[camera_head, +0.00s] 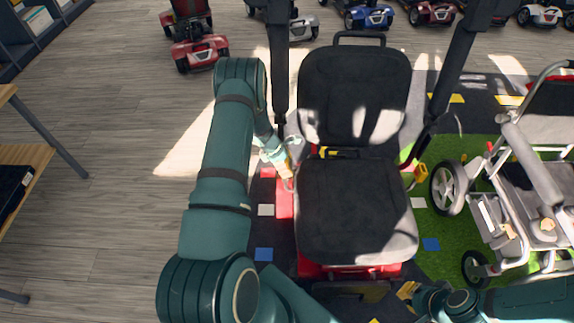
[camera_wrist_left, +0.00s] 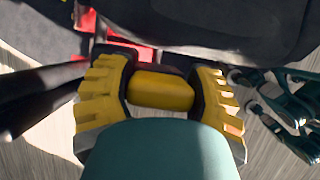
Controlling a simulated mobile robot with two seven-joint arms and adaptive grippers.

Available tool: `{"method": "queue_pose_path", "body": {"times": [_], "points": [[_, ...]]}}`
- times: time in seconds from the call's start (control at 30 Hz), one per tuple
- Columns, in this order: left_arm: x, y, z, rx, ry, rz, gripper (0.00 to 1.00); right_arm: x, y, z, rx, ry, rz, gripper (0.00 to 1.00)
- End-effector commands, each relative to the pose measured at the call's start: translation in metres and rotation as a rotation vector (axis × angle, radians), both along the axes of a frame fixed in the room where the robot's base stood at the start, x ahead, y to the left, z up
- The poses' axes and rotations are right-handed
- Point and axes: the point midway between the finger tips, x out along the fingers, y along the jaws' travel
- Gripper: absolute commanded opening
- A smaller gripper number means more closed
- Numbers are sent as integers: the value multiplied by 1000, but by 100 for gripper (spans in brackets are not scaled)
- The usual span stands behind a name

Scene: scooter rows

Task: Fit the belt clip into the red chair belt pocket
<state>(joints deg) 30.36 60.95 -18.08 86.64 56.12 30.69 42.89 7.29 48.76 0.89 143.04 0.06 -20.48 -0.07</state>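The red chair has a black padded seat (camera_head: 345,212) and a backrest, over a red base (camera_head: 345,271). My left gripper (camera_head: 283,168) is beside the seat's left edge, near the backrest joint. In the left wrist view, its yellow-padded fingers (camera_wrist_left: 161,98) close on both sides of a yellow block (camera_wrist_left: 161,92) with a dark edge, which looks like the belt clip. A yellow and black fitting (camera_head: 338,153) lies at the seat-backrest seam. Another yellow fitting (camera_head: 421,170) stands at the seat's right edge. I cannot tell which is the belt pocket.
A grey wheeled chair (camera_head: 515,195) stands close on the right, on a green mat (camera_head: 425,258). Dark upright posts flank the backrest. Several scooters stand at the back, including a red one (camera_head: 195,45).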

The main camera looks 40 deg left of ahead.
Motion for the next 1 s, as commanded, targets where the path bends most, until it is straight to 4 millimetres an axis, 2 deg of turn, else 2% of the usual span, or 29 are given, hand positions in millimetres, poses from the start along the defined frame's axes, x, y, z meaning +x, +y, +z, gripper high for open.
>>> {"method": "queue_pose_path", "body": {"times": [0.03, 0.1, 0.4, 0.53, 1.0], "points": [[0, 0, 0, 0, 0, 0, 75, 0, 0, 0, 0, 0, 0, 0], [0, 0, 0, 0, 0, 0, 93, 0, 0, 0, 0, 0, 0, 0], [0, 0, 1, 0, 0, 0, 93, 0, 0, 0, 0, 0, 0, 0], [-2, 3, 9, 1, -1, 0, 93, 0, 0, 0, 0, 0, 0, 0], [-28, 30, 88, 0, -2, 1, 93, 0, 0, 0, 0, 0, 0, 0]]}}
